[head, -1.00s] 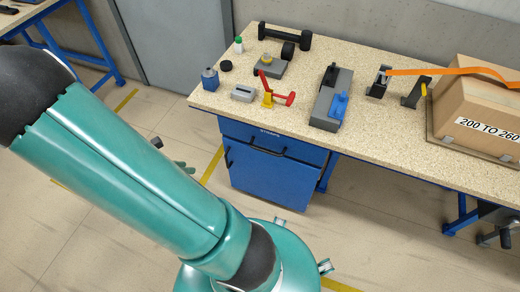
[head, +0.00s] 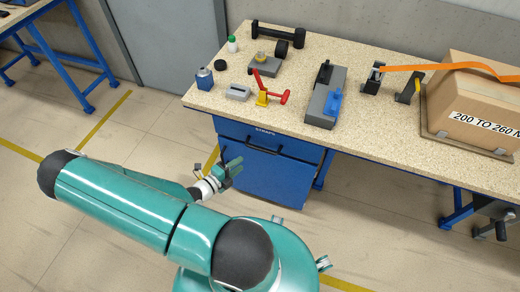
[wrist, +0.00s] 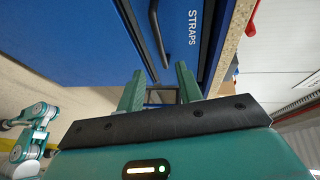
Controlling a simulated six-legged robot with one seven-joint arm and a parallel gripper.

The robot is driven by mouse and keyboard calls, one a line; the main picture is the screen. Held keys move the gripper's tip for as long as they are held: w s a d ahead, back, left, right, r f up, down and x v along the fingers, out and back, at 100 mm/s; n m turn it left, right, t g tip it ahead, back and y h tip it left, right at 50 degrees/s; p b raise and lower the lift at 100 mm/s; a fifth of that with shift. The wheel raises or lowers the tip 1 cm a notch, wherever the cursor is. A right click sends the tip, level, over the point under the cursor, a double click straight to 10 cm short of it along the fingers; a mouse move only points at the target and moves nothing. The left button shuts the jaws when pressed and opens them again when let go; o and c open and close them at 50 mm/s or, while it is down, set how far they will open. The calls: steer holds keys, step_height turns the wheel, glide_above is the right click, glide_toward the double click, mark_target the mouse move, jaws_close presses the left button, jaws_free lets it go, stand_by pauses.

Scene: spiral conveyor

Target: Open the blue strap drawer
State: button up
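The blue strap drawer (head: 292,147) is at the top of the blue cabinet under the bench, with a "STRAPS" label and a black bar handle (head: 258,150). It looks shut. In the wrist view the drawer front (wrist: 192,55) and its handle (wrist: 160,35) appear turned on their side, beyond the fingertips. My gripper (head: 234,167) is in front of the cabinet, a little below and left of the handle. In the wrist view my gripper (wrist: 160,88) has its two green fingers apart, with nothing between them. The handle is not between the fingers.
The wooden bench top (head: 385,145) overhangs the cabinet. A red-handled tool (head: 270,95), a grey block with a blue part (head: 325,100) and a cardboard box (head: 475,110) stand on it. A blue cabinet door (head: 270,180) lies below the drawer. The floor at left is open.

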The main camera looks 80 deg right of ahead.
mark_target(260, 149)
steer(key=x, duration=1.2)
steer(key=shift+s+d+f, duration=0.1)
steer(key=shift+s+d, duration=0.05)
steer(key=shift+d, duration=0.2)
steer(key=shift+c, duration=0.5)
jaws_close()
